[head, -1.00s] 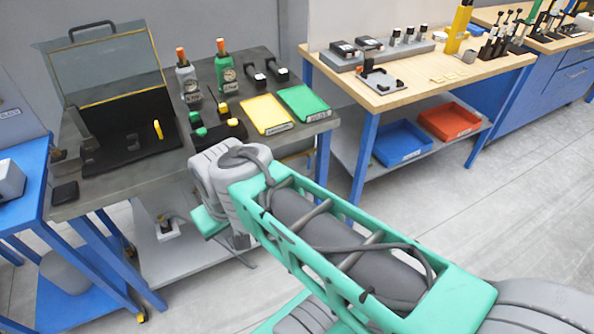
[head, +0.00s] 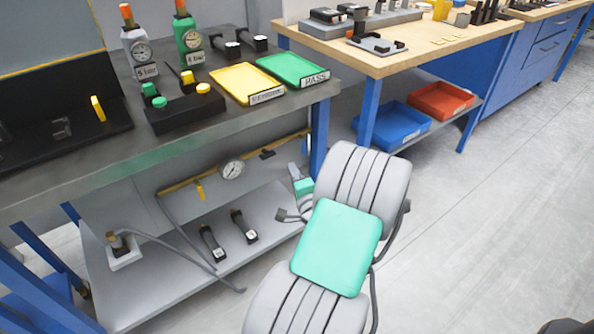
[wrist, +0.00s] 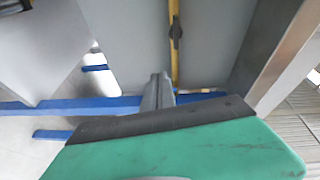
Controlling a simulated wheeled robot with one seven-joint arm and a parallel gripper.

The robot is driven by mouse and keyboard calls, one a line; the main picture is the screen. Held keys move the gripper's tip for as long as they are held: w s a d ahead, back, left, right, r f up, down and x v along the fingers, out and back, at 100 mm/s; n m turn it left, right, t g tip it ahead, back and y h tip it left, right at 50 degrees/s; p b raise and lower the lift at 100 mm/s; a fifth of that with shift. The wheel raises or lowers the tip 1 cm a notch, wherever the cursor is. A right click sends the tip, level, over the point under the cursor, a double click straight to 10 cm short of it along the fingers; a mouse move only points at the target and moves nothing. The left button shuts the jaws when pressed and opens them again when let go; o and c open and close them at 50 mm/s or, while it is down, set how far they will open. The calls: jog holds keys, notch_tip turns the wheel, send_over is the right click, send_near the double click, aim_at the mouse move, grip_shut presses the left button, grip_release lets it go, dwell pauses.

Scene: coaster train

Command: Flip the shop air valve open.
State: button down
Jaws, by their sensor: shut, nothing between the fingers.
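A yellow pipe (head: 178,187) runs along the grey panel under the workbench. A round gauge (head: 232,169) sits on it. A short yellow lever (head: 200,191) hangs down left of the gauge, and a dark handle (head: 267,154) sits on the pipe to its right. I cannot tell which is the shop air valve's handle. In the wrist view the dark handle (wrist: 176,37) lies on the pipe (wrist: 174,65), beyond my fingers. My gripper (wrist: 159,88) is shut and empty, apart from the handle. In the head view my gripper (head: 295,172) is under the bench's right end, partly hidden by my arm.
The bench's blue leg (head: 319,140) stands close to the right of my gripper. The lower shelf (head: 170,285) holds two dark tools (head: 243,226) and a small fitting with a hose (head: 122,247). Yellow and green trays (head: 290,70) lie on the bench top. Open floor lies right.

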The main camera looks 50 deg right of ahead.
jog(key=s+d+f+m+g+h, duration=0.1)
jog(key=s+d+f+m+h, duration=0.1)
jog(key=s+d+m+h, duration=0.1)
jog(key=shift+s+d+m+g, duration=0.4)
jog(key=shift+s+d+m, duration=0.1)
jog(key=shift+s+d, duration=0.2)
jog(key=shift+w, duration=0.1)
jog(key=p+x, duration=0.1)
jog(key=x, duration=0.8)
jog(key=shift+w+d, duration=0.2)
jog(key=shift+d, duration=0.1)
jog(key=shift+r+p, duration=0.25)
jog(key=shift+p, duration=0.75)
